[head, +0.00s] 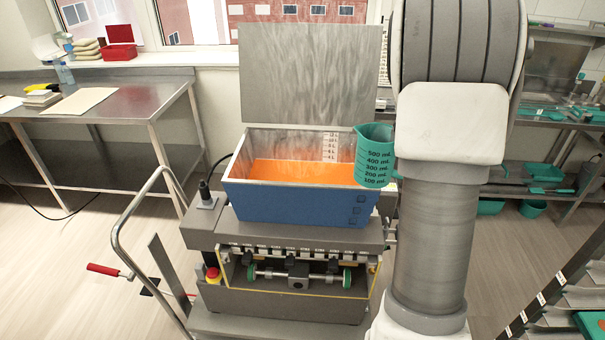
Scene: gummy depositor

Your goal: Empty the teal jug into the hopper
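The teal jug (374,157) with black volume marks is at the right edge of the hopper, a little in front of its right wall, and looks upright. Its contents cannot be seen. The hopper (294,205) is a blue box on the depositor, with its grey lid (310,75) standing open at the back. Orange liquid (300,172) lies inside, below the litre scale on the inner back wall. My arm fills the picture right of the jug and hides my gripper, so its hold on the jug does not show.
The depositor (285,300) stands on a cart with a curved rail and red handle (103,270) at the left. A steel table (135,100) is at the back left. Shelves with teal containers (543,173) are at the right, and a rack (560,300) is at the lower right.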

